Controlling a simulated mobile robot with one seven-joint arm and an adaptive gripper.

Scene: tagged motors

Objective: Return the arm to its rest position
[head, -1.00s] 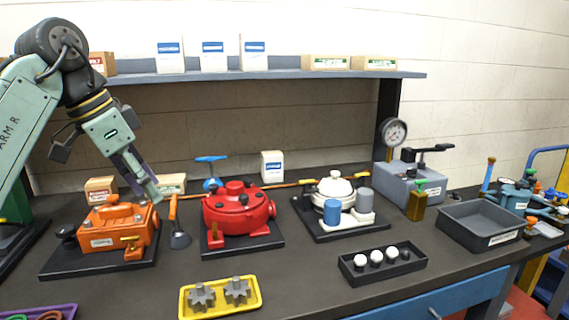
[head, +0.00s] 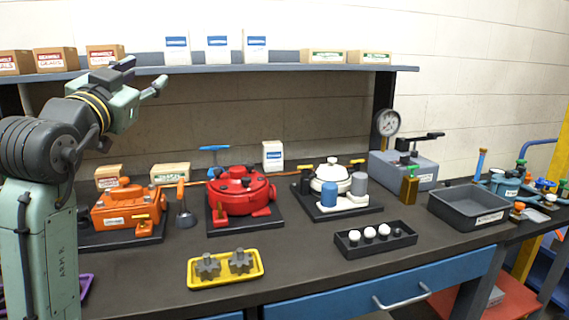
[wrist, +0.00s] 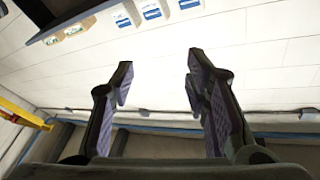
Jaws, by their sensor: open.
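My arm (head: 45,235) is folded up at the left of the head view, its upright link in front of the bench's left end. My gripper (head: 145,76) is raised high, level with the shelf and pointing up and to the right. In the wrist view my gripper (wrist: 158,75) shows two fingers spread wide with nothing between them. Behind the fingers is pale wall. The orange motor (head: 125,208) sits on its black base below the gripper, well apart from it. The arm hides part of the bench's left end.
A shelf (head: 300,70) with several boxes runs along the wall near my gripper's height. The bench holds a red motor (head: 238,192), a white motor (head: 332,172), a yellow gear tray (head: 190,268), a ball tray (head: 345,250) and a grey bin (head: 440,212).

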